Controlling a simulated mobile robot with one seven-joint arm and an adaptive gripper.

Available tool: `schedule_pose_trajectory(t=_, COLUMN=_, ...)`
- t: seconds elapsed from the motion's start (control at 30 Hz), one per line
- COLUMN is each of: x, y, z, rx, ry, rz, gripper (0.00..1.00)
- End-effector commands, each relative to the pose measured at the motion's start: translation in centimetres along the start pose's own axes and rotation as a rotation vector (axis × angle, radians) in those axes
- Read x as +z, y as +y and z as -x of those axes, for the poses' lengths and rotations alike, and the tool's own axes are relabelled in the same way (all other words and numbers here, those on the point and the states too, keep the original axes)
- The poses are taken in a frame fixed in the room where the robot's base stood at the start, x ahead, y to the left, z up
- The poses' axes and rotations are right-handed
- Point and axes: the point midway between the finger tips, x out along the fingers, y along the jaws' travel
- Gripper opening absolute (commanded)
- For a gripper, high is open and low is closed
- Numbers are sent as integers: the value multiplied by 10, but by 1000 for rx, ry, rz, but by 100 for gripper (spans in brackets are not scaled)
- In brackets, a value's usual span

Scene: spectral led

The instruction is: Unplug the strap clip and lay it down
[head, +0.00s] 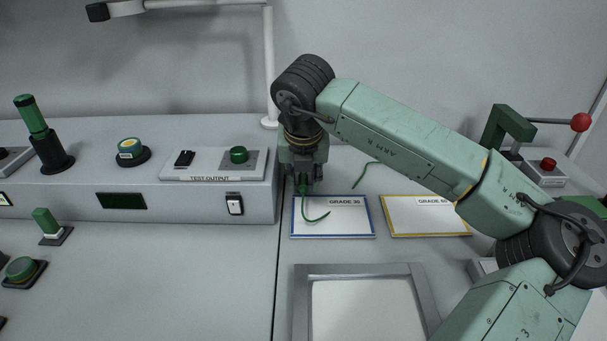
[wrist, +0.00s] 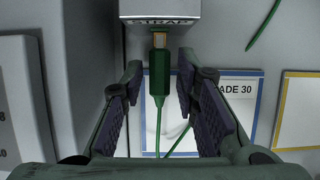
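The strap clip (wrist: 160,80) is a dark green plug with a gold-coloured contact at its top, in the middle of the wrist view. The contact meets the underside of a grey block marked STRAP (wrist: 160,20); how deep it sits I cannot tell. A green cord (wrist: 157,125) runs from the clip and curls over the GRADE 30 panel (head: 334,230). My gripper (wrist: 159,78) is open, with one finger on each side of the clip and a gap on both sides. In the head view my gripper (head: 304,182) hides most of the clip and the block.
A yellow-edged panel (head: 425,215) lies right of the GRADE 30 panel. A grey-framed tray (head: 305,300) is in front. The TEST OUTPUT console (head: 212,165) stands on the left. Another green cord (head: 362,175) shows behind the panels. A lever with a red ball (head: 580,122) stands far right.

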Motion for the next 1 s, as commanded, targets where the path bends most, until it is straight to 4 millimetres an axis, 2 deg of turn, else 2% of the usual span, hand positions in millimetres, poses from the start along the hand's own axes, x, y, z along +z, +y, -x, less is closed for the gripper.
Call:
schedule_pose_trajectory(t=0.03, x=0, y=0, z=0, rx=0, ry=0, rz=0, gripper=23)
schedule_pose_trajectory(t=0.37, x=0, y=0, z=0, rx=0, ry=0, rz=0, gripper=1)
schedule_pose_trajectory(t=0.53, x=0, y=0, z=0, rx=0, ry=0, rz=0, gripper=0)
schedule_pose_trajectory(t=0.57, x=0, y=0, z=0, rx=0, ry=0, rz=0, gripper=14)
schedule_pose_trajectory(t=0.77, x=0, y=0, z=0, rx=0, ry=0, rz=0, gripper=0)
schedule_pose_trajectory(t=1.0, x=0, y=0, z=0, rx=0, ry=0, rz=0, gripper=0)
